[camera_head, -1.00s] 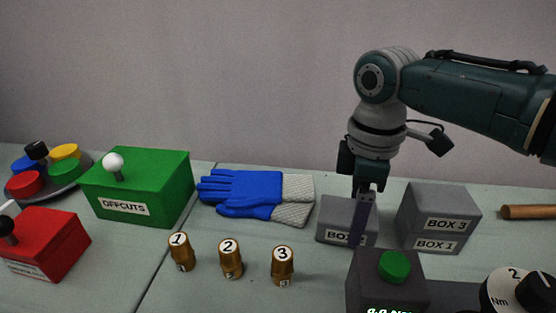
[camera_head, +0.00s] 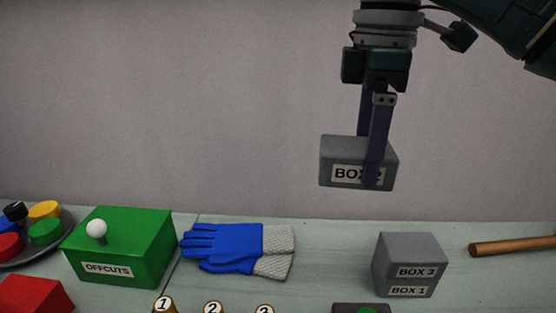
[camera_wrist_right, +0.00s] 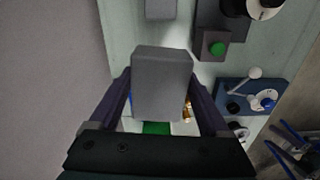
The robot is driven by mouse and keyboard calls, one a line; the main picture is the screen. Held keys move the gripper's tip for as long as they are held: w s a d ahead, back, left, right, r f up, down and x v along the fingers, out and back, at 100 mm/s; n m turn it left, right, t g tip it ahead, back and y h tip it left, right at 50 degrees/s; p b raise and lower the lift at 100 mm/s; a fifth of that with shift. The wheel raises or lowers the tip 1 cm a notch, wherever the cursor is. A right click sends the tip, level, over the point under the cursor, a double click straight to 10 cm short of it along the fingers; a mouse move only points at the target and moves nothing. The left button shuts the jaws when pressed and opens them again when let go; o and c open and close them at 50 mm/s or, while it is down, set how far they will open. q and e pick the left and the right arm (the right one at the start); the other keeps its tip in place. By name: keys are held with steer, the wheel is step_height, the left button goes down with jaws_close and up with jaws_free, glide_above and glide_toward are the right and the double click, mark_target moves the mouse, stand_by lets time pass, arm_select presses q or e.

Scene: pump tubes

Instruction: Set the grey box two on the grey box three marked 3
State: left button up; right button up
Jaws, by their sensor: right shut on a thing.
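Grey box two (camera_head: 336,155), its label partly covered by a finger, hangs in the air in the head view. My right gripper (camera_head: 375,180) is shut on it, one finger in front and one behind. The box also fills the middle of the right wrist view (camera_wrist_right: 162,85), between the two fingers (camera_wrist_right: 162,100). Grey box three (camera_head: 390,258), labelled BOX 3, sits on box one (camera_head: 382,287), labelled BOX 1, on the table, below and right of the held box. Box three's top is bare. My left gripper is not in view.
Blue gloves (camera_head: 225,243) and a green OFFCUTS box (camera_head: 140,240) with a white knob stand to the left. A wooden rod (camera_head: 510,246) lies right of the stack. Numbered brass pieces (camera_head: 213,308) and a green button (camera_head: 364,310) show at the bottom edge. The air above the stack is clear.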

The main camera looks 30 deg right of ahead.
step_height(320, 180, up, 8)
steer(key=p, duration=0.2)
glide_above(421, 245)
steer(key=shift+n, duration=0.5)
step_height(421, 245, down, 20)
steer(key=b, duration=0.2)
steer(key=shift+r+b, duration=0.1)
steer(key=shift+b, duration=0.25)
steer(key=shift+f, duration=0.2)
steer(key=o, duration=1.3)
steer(key=shift+o, duration=0.2)
steer(key=shift+r, duration=0.1)
step_height(421, 245, up, 12)
steer(key=p, duration=0.1)
steer(key=shift+r, duration=0.15)
